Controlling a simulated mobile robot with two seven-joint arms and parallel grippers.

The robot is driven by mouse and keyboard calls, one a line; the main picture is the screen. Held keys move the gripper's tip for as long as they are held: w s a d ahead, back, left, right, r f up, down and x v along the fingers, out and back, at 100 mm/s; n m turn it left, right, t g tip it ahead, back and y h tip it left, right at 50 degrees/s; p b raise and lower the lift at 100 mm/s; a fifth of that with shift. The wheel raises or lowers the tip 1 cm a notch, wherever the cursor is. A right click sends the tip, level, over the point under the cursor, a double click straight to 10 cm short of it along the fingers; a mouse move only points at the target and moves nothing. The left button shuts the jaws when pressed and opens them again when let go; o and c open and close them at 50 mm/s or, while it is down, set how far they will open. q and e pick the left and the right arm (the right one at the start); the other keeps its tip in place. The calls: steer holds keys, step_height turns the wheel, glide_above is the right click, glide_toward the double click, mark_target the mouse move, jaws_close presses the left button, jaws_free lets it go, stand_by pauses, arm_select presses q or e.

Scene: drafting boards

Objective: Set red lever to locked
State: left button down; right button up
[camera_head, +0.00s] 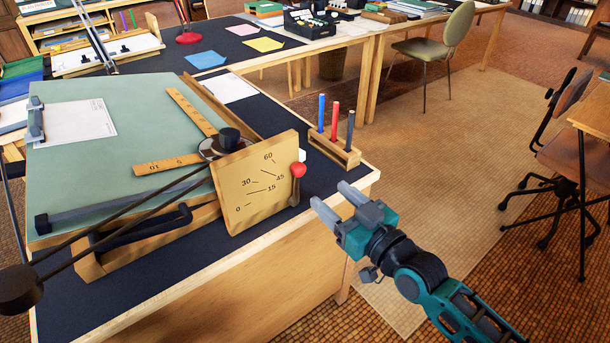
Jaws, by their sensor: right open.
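The red lever (298,170) has a round red knob and stands at the right edge of a wooden angle panel (228,190) marked 0, 15, 30, 45 and 60. The panel is on the near right side of a green drafting board (120,150). I see no locked label, so I cannot tell the lever's setting. My right gripper (332,202) is open and empty, to the right of the knob and a little lower, apart from it. Its fingers point up and left. My left gripper is not in view.
A wooden holder (335,150) with blue, red and dark markers stands just behind my right gripper, on the dark desk top (285,120). A black handle (140,228) sits on the board's near side. Floor is free to the right, before an office chair (565,160).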

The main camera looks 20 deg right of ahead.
mark_target(303, 172)
steer(key=b+x, duration=0.1)
steer(key=x, duration=0.8)
steer(key=shift+a, duration=0.1)
jaws_close()
stand_by(0.4)
